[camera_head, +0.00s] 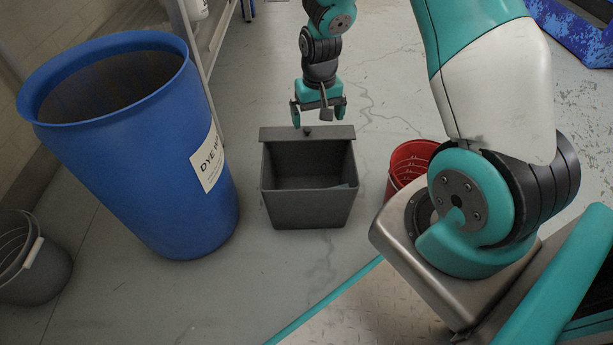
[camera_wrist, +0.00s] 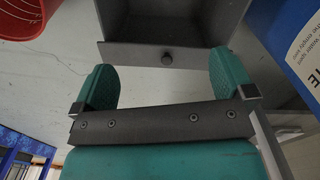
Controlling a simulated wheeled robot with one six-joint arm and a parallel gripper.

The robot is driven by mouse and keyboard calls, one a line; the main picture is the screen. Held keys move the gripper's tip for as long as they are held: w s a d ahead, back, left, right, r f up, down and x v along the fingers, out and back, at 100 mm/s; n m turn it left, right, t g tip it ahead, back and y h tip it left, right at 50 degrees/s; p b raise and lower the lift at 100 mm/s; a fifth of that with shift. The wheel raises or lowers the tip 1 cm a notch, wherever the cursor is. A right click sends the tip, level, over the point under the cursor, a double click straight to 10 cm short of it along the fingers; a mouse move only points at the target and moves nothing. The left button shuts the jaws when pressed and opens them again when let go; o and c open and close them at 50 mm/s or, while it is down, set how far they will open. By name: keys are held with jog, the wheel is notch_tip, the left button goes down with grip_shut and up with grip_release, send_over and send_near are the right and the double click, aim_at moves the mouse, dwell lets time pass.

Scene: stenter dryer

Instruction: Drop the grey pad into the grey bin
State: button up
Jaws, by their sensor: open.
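The grey bin (camera_head: 308,208) stands open on the floor, with a raised flap and a small knob along its far edge. In the wrist view part of the bin (camera_wrist: 125,52) shows at the top, with the knob beyond my fingertips. My gripper (camera_head: 319,117) is open above the far edge of the bin. In the wrist view my gripper (camera_wrist: 163,80) has nothing between its fingers. A small grey-blue piece (camera_head: 346,186) shows low inside the bin at the right; it may be the grey pad, but most of it is hidden.
A tall blue drum (camera_head: 135,160) with a dye label stands left of the bin. A red bucket (camera_head: 406,160) stands close on the right, partly behind my arm. A grey bucket (camera_head: 35,262) is at the far left. The floor in front of the bin is clear.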

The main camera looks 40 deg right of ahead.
notch_tip(320, 180, up, 10)
jog(key=p, duration=0.3)
jog(key=shift+f+p, duration=0.2)
jog(key=shift+p, duration=0.15)
jog(key=s+a+r+n+y+p, duration=0.2)
jog(key=s+a+r+n, duration=0.35)
jog(key=a+r, duration=0.75)
jog(key=s+a+r+n+y+p, duration=0.1)
jog(key=s+a+r+n, duration=0.3)
jog(key=s, duration=0.4)
jog(key=s+a+r+n+y+p, duration=0.1)
jog(key=s+a+r, duration=0.4)
jog(key=s, duration=0.2)
notch_tip(320, 180, up, 38)
jog(key=p, duration=3.8)
jog(key=shift+s+r, duration=0.2)
jog(key=shift+s, duration=0.15)
jog(key=shift+c, duration=0.2)
